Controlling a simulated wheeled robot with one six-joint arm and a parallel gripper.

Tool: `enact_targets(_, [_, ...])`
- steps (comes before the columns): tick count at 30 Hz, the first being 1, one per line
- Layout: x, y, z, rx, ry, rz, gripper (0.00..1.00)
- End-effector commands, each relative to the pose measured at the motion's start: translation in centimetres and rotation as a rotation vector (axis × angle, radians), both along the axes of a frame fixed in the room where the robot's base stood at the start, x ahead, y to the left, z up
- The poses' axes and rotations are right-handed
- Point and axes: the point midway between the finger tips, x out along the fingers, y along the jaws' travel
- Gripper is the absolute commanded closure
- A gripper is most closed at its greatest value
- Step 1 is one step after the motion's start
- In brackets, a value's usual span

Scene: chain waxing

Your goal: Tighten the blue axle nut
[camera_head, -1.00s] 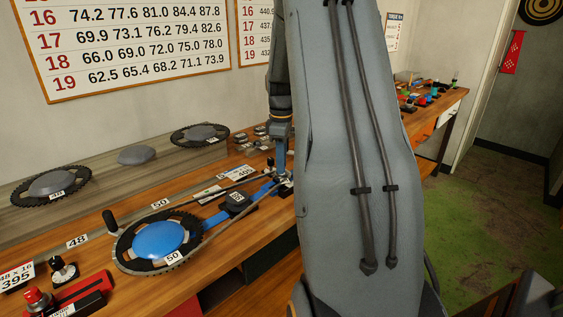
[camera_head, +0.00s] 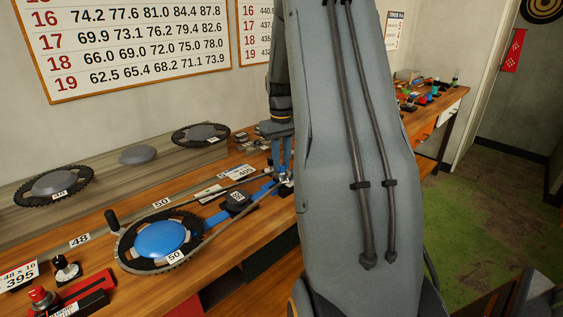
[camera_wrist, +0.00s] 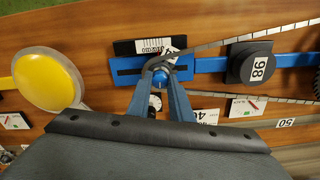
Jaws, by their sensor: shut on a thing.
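The blue axle nut (camera_wrist: 160,75) sits at the slotted end of the blue bar (camera_wrist: 210,65) in the wrist view. My gripper (camera_wrist: 161,84) has its two blue fingers pointing at the bar, with their tips shut on the nut from either side. A white tag (camera_wrist: 172,44) lies just beyond the nut. In the head view my gripper (camera_head: 284,178) points down at the far end of the blue bar (camera_head: 217,217); the nut itself is hidden there by the fingers.
A chain (camera_head: 232,218) runs along the bar from the large chainring with a blue disc (camera_head: 160,239). A black block (camera_wrist: 250,63) with a number tag sits on the bar. A yellow disc (camera_wrist: 50,79) lies left of the nut. Spare chainrings (camera_head: 200,134) stand on the ledge behind.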

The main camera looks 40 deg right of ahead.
Motion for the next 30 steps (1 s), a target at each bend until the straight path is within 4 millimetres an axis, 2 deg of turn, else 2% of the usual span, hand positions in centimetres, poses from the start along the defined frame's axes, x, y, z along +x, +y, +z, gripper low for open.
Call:
enact_targets(9, [0.03, -0.01, 0.08, 0.0, -0.001, -0.116, 1.0])
enact_targets(25, [0.05, -0.03, 0.1, -0.001, -0.002, -0.137, 1.0])
enact_targets(26, [0.05, -0.03, 0.1, -0.001, -0.002, -0.137, 0.77])
enact_targets(28, [0.05, -0.03, 0.09, 0.0, -0.002, -0.137, 0.66])
enact_targets(30, [0.04, -0.03, 0.08, 0.0, -0.001, -0.137, 0.62])
